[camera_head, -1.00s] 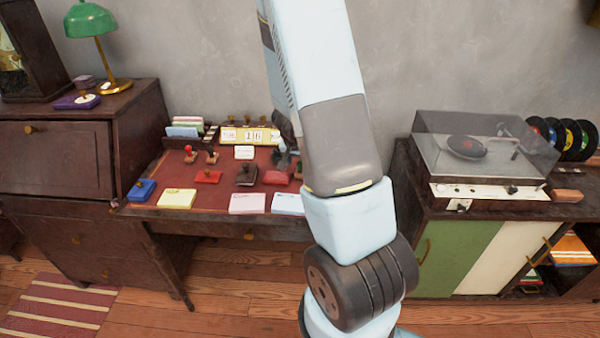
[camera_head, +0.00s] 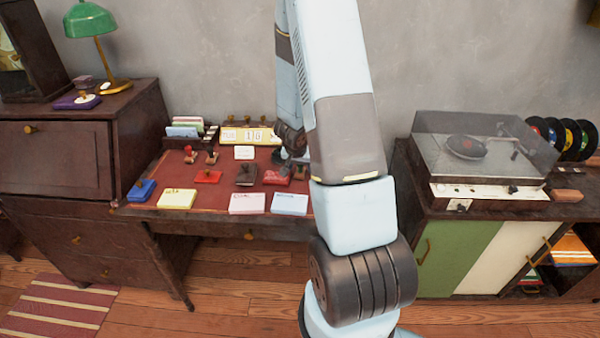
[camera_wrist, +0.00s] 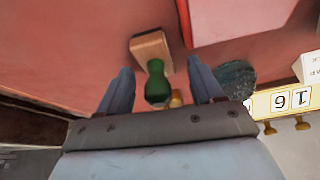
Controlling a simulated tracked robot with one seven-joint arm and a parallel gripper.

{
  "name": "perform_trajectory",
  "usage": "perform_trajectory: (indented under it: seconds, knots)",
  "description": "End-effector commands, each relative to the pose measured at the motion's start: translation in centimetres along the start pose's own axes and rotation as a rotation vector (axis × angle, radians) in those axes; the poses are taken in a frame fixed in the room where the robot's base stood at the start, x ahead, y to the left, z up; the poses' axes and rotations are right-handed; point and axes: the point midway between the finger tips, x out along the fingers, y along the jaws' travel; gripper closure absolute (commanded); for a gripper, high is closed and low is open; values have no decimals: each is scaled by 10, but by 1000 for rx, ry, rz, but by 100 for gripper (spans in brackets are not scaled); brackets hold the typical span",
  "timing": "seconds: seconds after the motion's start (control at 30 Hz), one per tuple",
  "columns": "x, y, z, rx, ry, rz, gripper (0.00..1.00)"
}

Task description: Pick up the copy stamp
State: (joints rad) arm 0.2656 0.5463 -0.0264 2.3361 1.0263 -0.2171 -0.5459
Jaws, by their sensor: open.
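A stamp with a wooden base and a green handle (camera_wrist: 156,85) lies on the red desk surface in the wrist view. My gripper (camera_wrist: 160,72) is open, with one finger on each side of the green handle; no contact shows. Its label is hidden, so I cannot tell if it is the copy stamp. In the head view my gripper (camera_head: 281,156) is at the right part of the desk, partly hidden by my arm. Two red-handled stamps (camera_head: 189,154) (camera_head: 211,157) stand further left on the desk (camera_head: 225,188).
The date display (camera_head: 247,135) stands at the back of the desk, and it shows right of my gripper in the wrist view (camera_wrist: 285,101). A red ink pad (camera_head: 276,177), a dark pad (camera_head: 246,176) and paper pads (camera_head: 290,203) lie close by. A record player (camera_head: 480,155) stands to the right.

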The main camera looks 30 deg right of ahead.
Motion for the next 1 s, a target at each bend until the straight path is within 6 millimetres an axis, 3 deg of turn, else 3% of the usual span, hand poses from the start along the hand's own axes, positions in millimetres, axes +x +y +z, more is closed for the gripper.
perform_trajectory:
  seconds: [0.1, 0.73, 1.0]
  knots:
    - [0, 0, 0, 0, 0, 0, 36]
    - [0, 0, 0, 0, -1, 0, 96]
    - [0, 0, 0, 0, -1, 0, 98]
